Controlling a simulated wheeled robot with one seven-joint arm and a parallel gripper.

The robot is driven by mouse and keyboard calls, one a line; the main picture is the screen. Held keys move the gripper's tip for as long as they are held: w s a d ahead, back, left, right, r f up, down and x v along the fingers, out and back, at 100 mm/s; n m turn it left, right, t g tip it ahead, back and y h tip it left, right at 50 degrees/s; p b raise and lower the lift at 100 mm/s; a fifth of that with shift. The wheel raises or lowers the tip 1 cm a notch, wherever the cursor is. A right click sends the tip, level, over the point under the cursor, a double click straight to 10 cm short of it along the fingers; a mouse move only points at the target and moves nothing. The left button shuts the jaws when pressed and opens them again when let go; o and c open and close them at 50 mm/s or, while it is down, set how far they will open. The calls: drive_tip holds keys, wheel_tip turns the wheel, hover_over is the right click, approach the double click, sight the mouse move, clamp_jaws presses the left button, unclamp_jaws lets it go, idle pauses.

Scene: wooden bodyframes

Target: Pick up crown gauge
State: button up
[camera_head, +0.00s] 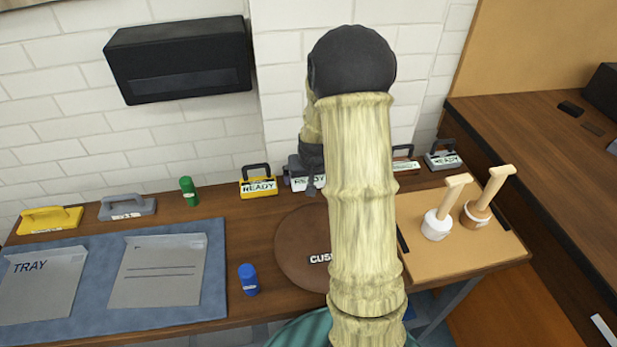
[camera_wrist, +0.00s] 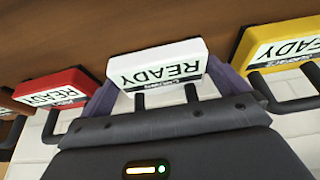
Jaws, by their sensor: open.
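Several blocks with dark handles and READY labels stand along the back of the bench; their smaller print is too small to read, so I cannot tell which is the crown gauge. In the wrist view a white block (camera_wrist: 158,64) is straight ahead, with a red block (camera_wrist: 50,88) at left and a yellow block (camera_wrist: 290,42) at right. My gripper (camera_wrist: 160,88) is open, its grey-purple fingers to either side of the white block and its handle. In the head view the white block (camera_head: 306,183) is partly hidden by my arm, beside the yellow block (camera_head: 258,188).
A grey block (camera_head: 444,160) stands farther right. A round brown mat (camera_head: 295,250) lies mid-bench, partly behind my arm. Two stamp-like tools, one white (camera_head: 437,224) and one brown (camera_head: 476,215), stand on a tan board. A blue cylinder (camera_head: 248,280) and green cylinder (camera_head: 189,191) stand at left.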

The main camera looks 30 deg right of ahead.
drive_tip(key=c, duration=0.9)
drive_tip(key=shift+o, duration=0.2)
drive_tip(key=shift+r, duration=0.1)
wheel_tip(320, 180, up, 10)
drive_tip(key=p, duration=0.1)
